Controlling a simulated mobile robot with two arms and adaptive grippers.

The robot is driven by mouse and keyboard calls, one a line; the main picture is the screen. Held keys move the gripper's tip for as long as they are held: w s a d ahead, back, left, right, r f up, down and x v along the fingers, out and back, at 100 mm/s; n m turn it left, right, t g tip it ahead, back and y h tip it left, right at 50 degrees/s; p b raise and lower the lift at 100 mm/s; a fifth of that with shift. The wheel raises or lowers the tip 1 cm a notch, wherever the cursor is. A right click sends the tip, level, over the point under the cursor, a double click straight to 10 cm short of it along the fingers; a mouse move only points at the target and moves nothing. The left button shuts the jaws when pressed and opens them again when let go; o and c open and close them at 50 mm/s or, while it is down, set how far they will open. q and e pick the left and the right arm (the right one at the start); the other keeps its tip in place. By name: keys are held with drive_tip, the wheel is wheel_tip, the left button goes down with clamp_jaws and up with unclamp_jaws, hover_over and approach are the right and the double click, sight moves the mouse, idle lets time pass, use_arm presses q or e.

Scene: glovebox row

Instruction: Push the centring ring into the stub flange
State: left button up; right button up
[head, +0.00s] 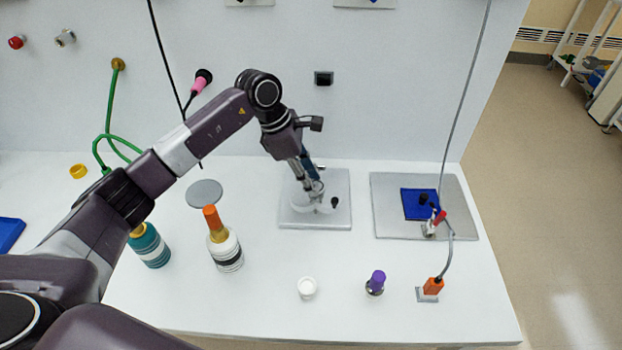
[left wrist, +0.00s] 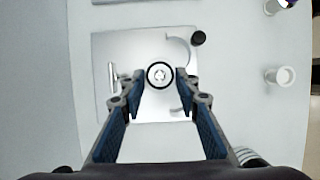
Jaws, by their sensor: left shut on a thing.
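My left gripper (head: 313,186) reaches down over a light grey square plate (head: 338,218). In the left wrist view its two fingers (left wrist: 161,82) are closed in on either side of a round ring (left wrist: 150,75) with a dark rim and pale centre, the centring ring. The ring appears over the middle of the plate. The stub flange is hidden below it or merges with its pale centre; I cannot tell whether the two touch. A pale curved clamp (left wrist: 184,52) with a black knob (left wrist: 198,38) lies open beside the ring. My right gripper is out of view.
A white-and-black bottle (head: 226,256) with an orange tip and a teal bottle (head: 152,248) stand left of the plate. A white cup (head: 307,288) and a purple-topped item (head: 376,281) stand in front. A grey board (head: 455,225) with a blue square lies right.

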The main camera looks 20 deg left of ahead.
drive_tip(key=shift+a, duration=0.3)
use_arm(q)
drive_tip(key=shift+b, duration=0.5)
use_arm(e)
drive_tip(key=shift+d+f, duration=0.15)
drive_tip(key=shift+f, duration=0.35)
use_arm(q)
drive_tip(key=shift+f+b, duration=1)
drive_tip(key=shift+f, duration=0.2)
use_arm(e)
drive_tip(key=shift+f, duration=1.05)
use_arm(q)
drive_tip(key=o, duration=1)
drive_tip(key=shift+r, duration=0.1)
drive_tip(key=shift+v, duration=3.9)
drive_tip(key=shift+a, duration=0.1)
